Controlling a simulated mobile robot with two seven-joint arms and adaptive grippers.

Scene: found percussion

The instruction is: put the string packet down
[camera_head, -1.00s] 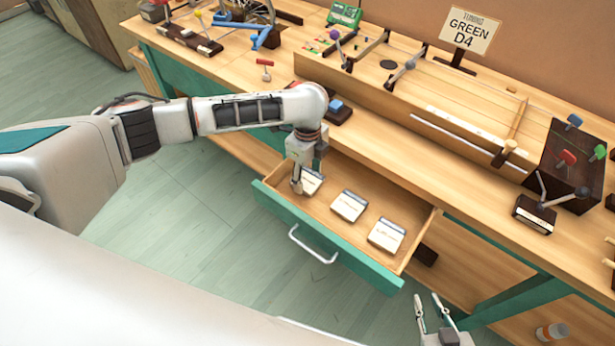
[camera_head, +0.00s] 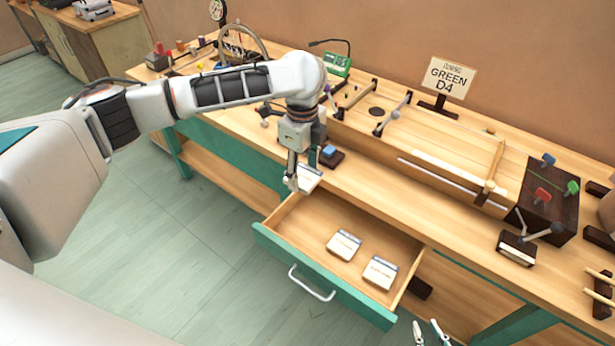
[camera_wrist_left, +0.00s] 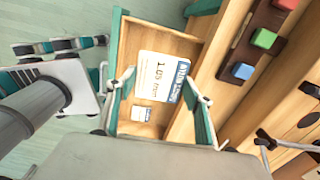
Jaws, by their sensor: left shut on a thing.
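My left gripper (camera_head: 292,184) is shut on a white string packet (camera_head: 309,178) with a blue band. It holds the packet above the back left part of the open drawer, near the bench's front edge. In the left wrist view the packet (camera_wrist_left: 160,78) lies between the two fingers, its printed label facing the camera. Two similar packets (camera_head: 344,245) (camera_head: 380,272) lie on the drawer floor. My right gripper (camera_head: 428,333) shows only its tips at the bottom edge, spread apart and empty, away from the drawer.
The open drawer (camera_head: 328,292) has a green front and a handle. The workbench (camera_head: 360,186) carries a long wooden stringed box (camera_head: 440,150), a "GREEN D4" sign (camera_head: 448,78) and a dark block with coloured knobs (camera_head: 545,205). A dark stand with a blue button (camera_head: 330,151) is near the held packet.

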